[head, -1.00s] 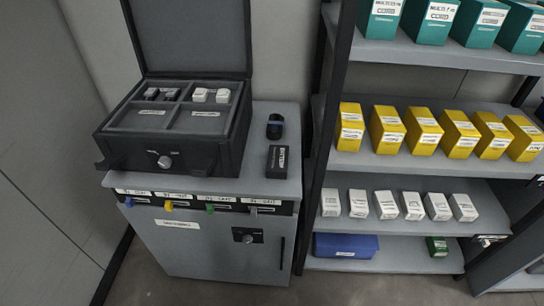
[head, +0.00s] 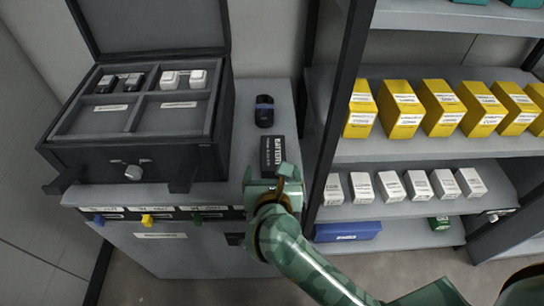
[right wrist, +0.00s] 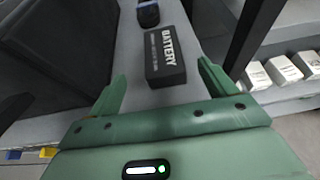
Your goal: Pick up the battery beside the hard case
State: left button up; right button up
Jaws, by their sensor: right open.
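The battery (head: 272,152) is a black block with white BATTERY lettering, lying on the grey cabinet top to the right of the hard case. It also shows in the right wrist view (right wrist: 165,58), ahead of the fingers. The hard case (head: 130,165) is black, with its lid up. My right gripper (head: 272,178) is at the front edge of the cabinet top, just in front of the battery. In the right wrist view my right gripper (right wrist: 165,85) is open and empty, its green fingers apart on either side of the battery's near end. My left gripper is not in view.
A small dark device (head: 264,111) stands behind the battery. The case wall is close on the left, and a black shelf post (head: 335,110) rises on the right. The shelves hold yellow boxes (head: 408,108), white boxes (head: 417,186) and a blue box (head: 347,231).

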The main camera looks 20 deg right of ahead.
aim_at(273, 152)
jog(key=b+x, duration=0.1)
jog(key=x, duration=0.3)
jog(key=b+x, duration=0.3)
jog(key=x, duration=0.1)
jog(key=shift+w+d+f, duration=0.2)
jog(key=shift+d+f, duration=0.05)
jog(key=shift+f, duration=0.1)
jog(key=shift+w+d, duration=0.1)
jog(key=shift+w, duration=0.2)
jog(key=shift+r, duration=0.15)
jog(key=shift+c, duration=0.3)
jog(key=c, duration=1.3)
jog(key=shift+r, duration=0.15)
